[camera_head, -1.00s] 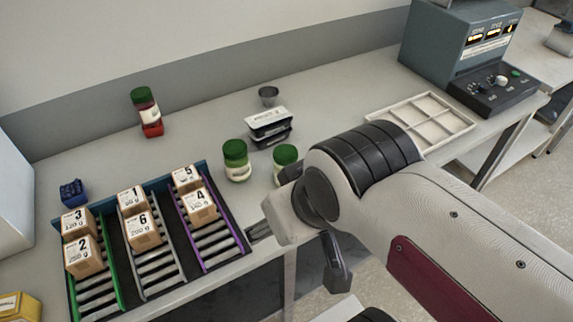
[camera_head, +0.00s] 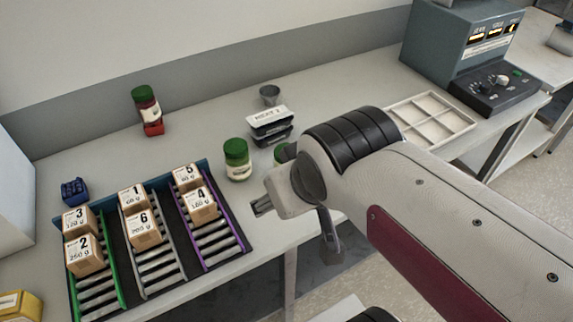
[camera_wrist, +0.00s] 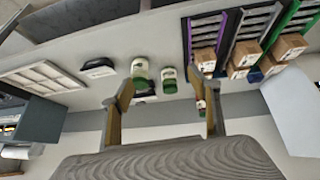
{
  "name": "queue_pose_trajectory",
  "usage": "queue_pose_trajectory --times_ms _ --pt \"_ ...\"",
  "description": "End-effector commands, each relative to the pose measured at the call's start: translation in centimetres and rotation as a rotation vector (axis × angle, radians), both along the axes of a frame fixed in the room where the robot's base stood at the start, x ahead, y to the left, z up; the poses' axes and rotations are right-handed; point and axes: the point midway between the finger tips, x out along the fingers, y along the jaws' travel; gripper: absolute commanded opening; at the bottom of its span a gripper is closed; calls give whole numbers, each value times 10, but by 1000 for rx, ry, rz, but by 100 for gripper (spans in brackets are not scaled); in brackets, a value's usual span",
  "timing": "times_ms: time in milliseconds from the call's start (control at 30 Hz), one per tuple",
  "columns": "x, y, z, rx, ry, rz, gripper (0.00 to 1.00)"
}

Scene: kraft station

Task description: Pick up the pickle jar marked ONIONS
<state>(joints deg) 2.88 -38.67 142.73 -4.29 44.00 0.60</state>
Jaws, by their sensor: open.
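Two green-lidded jars stand on the bench. A third, dark red jar with a green lid (camera_head: 148,107) stands at the back left. I cannot read ONIONS on any label. My gripper (camera_head: 263,204) is open and empty, in front of the two jars and apart from them; the wrist view shows its fingers spread (camera_wrist: 161,90).
A rack with coloured lanes (camera_head: 210,240) holding several numbered boxes stands left of my gripper. Black trays with a white label (camera_head: 269,122) and a small grey cup (camera_head: 269,95) are behind the jars. A white divided tray (camera_head: 432,122) and a control machine (camera_head: 462,45) are at the right.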

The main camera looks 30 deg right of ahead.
Motion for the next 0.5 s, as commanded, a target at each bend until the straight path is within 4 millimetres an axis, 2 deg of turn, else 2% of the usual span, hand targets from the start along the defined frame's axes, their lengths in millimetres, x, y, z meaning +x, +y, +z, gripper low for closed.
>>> queue_pose_trajectory --times_ms 200,500 --pt "50 -41 4 -99 -84 -35 61" --pt "115 -92 7 -223 -201 -25 61"
